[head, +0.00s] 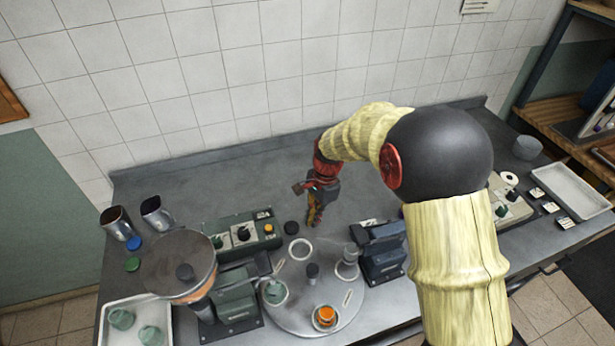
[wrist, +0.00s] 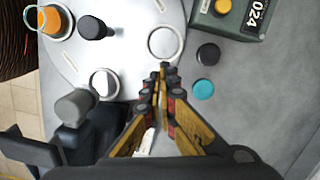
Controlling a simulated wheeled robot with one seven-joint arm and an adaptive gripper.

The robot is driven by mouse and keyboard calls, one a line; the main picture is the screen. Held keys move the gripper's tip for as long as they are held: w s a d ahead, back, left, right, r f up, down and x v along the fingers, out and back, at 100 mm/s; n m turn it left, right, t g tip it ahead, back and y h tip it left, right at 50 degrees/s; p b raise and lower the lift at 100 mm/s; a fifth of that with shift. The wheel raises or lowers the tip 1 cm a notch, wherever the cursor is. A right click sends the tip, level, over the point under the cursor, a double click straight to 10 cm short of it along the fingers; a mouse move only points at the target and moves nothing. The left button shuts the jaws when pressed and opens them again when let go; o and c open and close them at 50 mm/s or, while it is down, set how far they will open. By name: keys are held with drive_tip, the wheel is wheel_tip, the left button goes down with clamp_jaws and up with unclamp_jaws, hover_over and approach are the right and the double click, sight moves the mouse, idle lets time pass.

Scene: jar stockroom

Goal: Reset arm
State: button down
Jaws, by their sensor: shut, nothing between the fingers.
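My gripper (head: 314,220) hangs from my arm over the middle of the grey bench, just behind the round turntable (head: 285,320). In the wrist view its fingers (wrist: 163,72) meet at the tips with nothing between them. The tips appear next to a white ring (wrist: 165,42) on the turntable. My arm rises at the right of the head view, bends at a black joint, and reaches left and down to the gripper. It hides part of the bench behind it.
The turntable bears an orange jar (head: 325,316), a greenish jar (head: 275,292) and a black knob (head: 312,270). A black lid (wrist: 208,53) and teal lid (wrist: 203,89) lie nearby. Green control box (head: 240,234) stands left, dark device (head: 380,250) right. Open bench lies behind.

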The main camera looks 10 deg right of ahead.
drive_tip(key=s+d+r+n+t+b, duration=0.2)
drive_tip(key=s+d+r+n, duration=0.1)
drive_tip(key=s, duration=0.5)
drive_tip(key=s+d+r+n+t+h+b, duration=0.1)
drive_tip(key=s+d+r+n+t+b, duration=0.1)
drive_tip(key=s+r+n, duration=0.3)
drive_tip(key=s+d+r+n+t+b, duration=0.2)
drive_tip(key=s+d+r+n+b, duration=0.2)
drive_tip(key=s+r, duration=0.4)
drive_tip(key=shift+s+d+r+n+t+h, duration=0.3)
drive_tip(key=shift+s+d+r+h, duration=0.15)
drive_tip(key=shift+s, duration=2.05)
